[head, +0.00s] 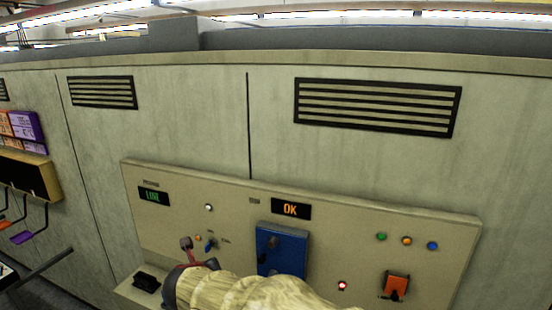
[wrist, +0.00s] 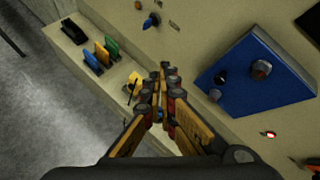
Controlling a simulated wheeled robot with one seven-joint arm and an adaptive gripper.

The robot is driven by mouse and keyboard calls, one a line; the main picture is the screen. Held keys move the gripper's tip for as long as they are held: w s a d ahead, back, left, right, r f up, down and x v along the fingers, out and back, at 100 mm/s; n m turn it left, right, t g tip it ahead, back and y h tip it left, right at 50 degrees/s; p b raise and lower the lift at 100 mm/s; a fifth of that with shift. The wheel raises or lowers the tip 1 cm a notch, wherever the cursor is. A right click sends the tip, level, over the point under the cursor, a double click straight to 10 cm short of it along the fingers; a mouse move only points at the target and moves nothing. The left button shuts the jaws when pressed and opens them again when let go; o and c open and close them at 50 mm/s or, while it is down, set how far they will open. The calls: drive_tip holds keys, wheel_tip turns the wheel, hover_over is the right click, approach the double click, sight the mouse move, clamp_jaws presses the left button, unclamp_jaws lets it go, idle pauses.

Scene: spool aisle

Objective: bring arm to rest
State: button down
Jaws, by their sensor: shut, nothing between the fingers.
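My gripper (wrist: 163,95) is shut and empty in the wrist view, its fingertips together in front of the beige control panel (wrist: 200,30). In the head view my arm reaches in from the bottom edge, and my gripper (head: 187,244) shows small in front of the panel's lower left part. The fingertips lie left of the blue box (head: 268,240) with dark knobs, which also shows at the right in the wrist view (wrist: 255,85). I cannot tell whether the fingertips touch anything.
A ledge (wrist: 105,85) below the panel holds a black block (wrist: 73,31) and several coloured pieces. An orange-red switch (head: 396,286) sits at the panel's right. At the far left are a shelf (head: 28,175) and hooks. Grey floor (wrist: 60,130) is open beside the ledge.

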drive_tip(key=s+a+r+n+g+y, duration=0.15)
drive_tip(key=s+a+n+y, duration=0.4)
drive_tip(key=n, duration=0.75)
drive_tip(key=s+d+n+g+y+b, duration=0.1)
drive_tip(key=s+d+n+g+b, duration=0.1)
drive_tip(key=s+n, duration=0.45)
drive_tip(key=s+d+f+n+h+b, duration=0.2)
drive_tip(key=s+d, duration=0.4)
drive_tip(key=d, duration=0.7)
drive_tip(key=s+d+f+n+g+h+b, duration=0.1)
drive_tip(key=s+d+f+n+h+b, duration=0.2)
drive_tip(key=s+d, duration=0.4)
drive_tip(key=s+d+f+n+h+b, duration=0.2)
drive_tip(key=s+d+f+n+b, duration=0.3)
drive_tip(key=d, duration=1.6)
drive_tip(key=shift+s+n+h, duration=0.35)
drive_tip(key=shift+s, duration=0.35)
drive_tip(key=c, duration=2.5)
unclamp_jaws()
drive_tip(key=shift+f+g, duration=0.15)
drive_tip(key=shift+g, duration=0.1)
drive_tip(key=shift+c, duration=0.2)
